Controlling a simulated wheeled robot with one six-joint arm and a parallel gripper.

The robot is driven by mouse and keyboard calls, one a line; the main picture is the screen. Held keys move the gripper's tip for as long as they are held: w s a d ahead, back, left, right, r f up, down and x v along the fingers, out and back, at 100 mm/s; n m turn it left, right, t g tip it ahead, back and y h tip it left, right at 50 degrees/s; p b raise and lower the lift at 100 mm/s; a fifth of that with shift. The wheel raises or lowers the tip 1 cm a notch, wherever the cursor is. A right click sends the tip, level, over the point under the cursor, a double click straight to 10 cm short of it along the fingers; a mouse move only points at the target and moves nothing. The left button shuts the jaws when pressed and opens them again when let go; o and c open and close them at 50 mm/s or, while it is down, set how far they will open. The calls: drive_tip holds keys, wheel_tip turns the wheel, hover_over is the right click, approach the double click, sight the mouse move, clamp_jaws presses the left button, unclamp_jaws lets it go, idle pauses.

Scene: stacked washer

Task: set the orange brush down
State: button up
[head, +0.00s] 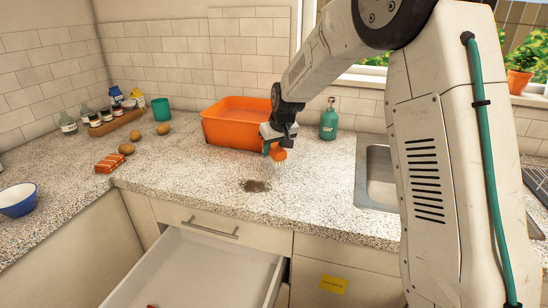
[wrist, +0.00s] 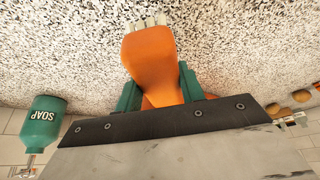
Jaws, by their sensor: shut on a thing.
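My gripper (head: 274,147) is shut on the orange brush (head: 278,154) and holds it over the speckled counter, in front of the orange basin. In the wrist view the orange brush (wrist: 150,62) sits between the green fingers of my gripper (wrist: 158,88), with its pale bristles pointing away from the gripper. In the head view the bristles point down towards the counter. I cannot tell whether they touch it.
A dark stain (head: 255,186) marks the counter (head: 200,175) near the brush. An orange basin (head: 232,124) stands behind, a soap bottle (head: 329,122) behind right, the sink (head: 378,180) at right. A drawer (head: 195,270) is open below. The counter left of the stain is clear.

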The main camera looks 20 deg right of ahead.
drive_tip(key=shift+s+f, duration=0.1)
drive_tip(key=shift+f, duration=1.5)
drive_tip(key=shift+f, duration=0.1)
drive_tip(key=o, duration=1.1)
drive_tip(key=shift+c, duration=0.2)
